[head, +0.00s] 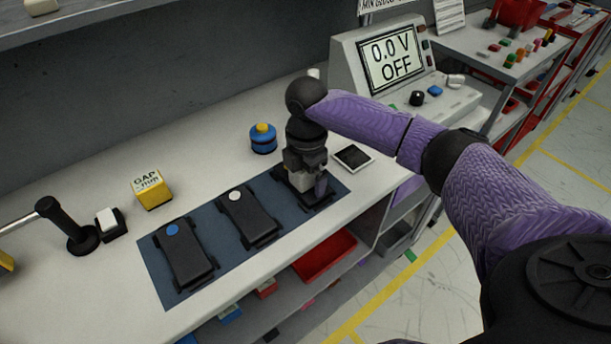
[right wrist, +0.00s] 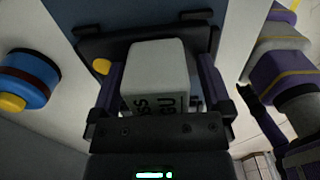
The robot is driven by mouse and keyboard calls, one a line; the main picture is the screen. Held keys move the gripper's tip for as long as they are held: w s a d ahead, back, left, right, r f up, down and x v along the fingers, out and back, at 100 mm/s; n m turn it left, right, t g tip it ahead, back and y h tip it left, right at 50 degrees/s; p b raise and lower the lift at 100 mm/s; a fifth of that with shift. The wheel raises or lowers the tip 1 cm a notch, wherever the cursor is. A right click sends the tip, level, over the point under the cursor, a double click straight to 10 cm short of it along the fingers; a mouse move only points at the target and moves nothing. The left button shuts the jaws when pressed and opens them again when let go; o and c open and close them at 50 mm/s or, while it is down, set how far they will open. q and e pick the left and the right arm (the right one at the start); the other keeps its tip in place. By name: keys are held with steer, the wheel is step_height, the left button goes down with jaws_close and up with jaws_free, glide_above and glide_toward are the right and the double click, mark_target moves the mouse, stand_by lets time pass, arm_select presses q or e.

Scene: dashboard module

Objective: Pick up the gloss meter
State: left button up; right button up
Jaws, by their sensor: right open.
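The gloss meter (right wrist: 155,72) is a pale grey box with dark lettering on its face, partly cut off from view. It sits over a black module with a yellow button (right wrist: 101,66). In the head view the gloss meter (head: 301,181) is mostly hidden under my right gripper (head: 306,176). In the right wrist view my right gripper (right wrist: 162,85) is open, with one finger on each side of the gloss meter. Whether the fingers touch it I cannot tell. My left gripper is not in view.
Two more black modules, with a blue button (head: 185,262) and a white button (head: 246,216), lie on the blue mat (head: 158,275). A yellow gap gauge (head: 151,188), a blue-and-yellow knob (head: 263,138), a dark flat square (head: 353,157) and a voltage display (head: 392,58) stand nearby.

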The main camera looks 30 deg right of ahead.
steer(key=shift+r, duration=0.1)
steer(key=shift+c, duration=0.4)
jaws_close()
